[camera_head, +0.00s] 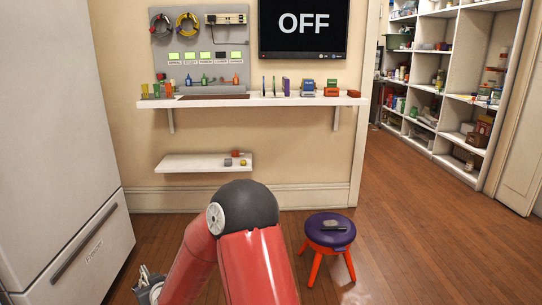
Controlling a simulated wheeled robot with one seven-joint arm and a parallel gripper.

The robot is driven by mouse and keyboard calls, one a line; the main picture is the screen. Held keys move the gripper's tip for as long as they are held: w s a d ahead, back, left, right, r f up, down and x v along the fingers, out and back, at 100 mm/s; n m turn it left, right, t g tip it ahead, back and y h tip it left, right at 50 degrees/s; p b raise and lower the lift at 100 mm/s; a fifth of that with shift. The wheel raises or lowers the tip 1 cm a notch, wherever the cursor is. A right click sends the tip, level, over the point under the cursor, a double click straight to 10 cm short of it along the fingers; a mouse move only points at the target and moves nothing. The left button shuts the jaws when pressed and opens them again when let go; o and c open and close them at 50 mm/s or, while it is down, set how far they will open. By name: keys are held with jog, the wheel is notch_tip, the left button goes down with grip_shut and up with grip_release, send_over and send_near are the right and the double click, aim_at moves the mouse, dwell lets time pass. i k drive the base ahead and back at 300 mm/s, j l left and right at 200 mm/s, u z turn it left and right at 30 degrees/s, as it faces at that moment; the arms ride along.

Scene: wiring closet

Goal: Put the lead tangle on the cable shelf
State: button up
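No thing is clearly recognisable as the lead tangle. Two coiled leads, one dark and red (161,25) and one yellow (187,22), hang on the grey pegboard (166,70). Two white wall shelves show, a long upper one (215,102) and a short lower one (190,164); which is the cable shelf I cannot tell. My gripper (147,281) is low at the left, apart from both shelves and partly hidden by my red arm. Its fingers are too small to tell whether they are open or hold anything.
A purple-topped stool (318,236) with red legs and a dark flat item (334,226) stands right of my arm. A white fridge (50,120) fills the left. A screen (303,42) reads OFF. Stocked shelving (450,75) stands at the right. Wooden floor (430,240) is clear there.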

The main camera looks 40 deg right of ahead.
aim_at(191, 164)
jog(key=i+z, duration=0.4)
jog(key=i, duration=0.15)
jog(key=i+j+z, duration=0.3)
jog(key=i+z, duration=0.15)
jog(key=i+j+z, duration=0.4)
jog(key=i, duration=0.15)
